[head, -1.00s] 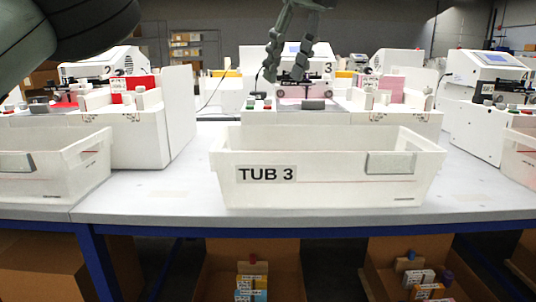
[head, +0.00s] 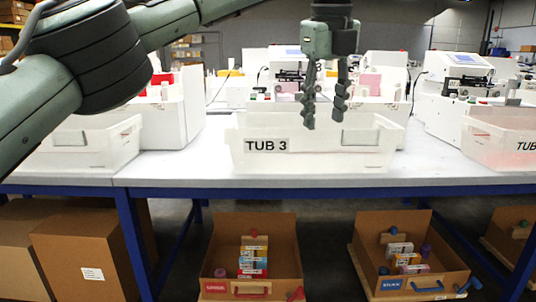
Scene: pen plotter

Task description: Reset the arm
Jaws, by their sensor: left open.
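My left arm comes in from the left across the top of the head view. Its gripper (head: 325,110) hangs pointing down, with its two dark fingers apart and nothing between them. In the picture it overlaps the machine behind it and the back of the white tub labelled TUB 3 (head: 258,162). I cannot tell its exact height over the tub. My right gripper is not in view.
The tub stands on a long white table (head: 200,170) with blue legs. More white machines (head: 450,100) and tubs stand on both sides. Below are open cardboard boxes (head: 215,255) holding small cartons, and a closed box (head: 90,260) at left.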

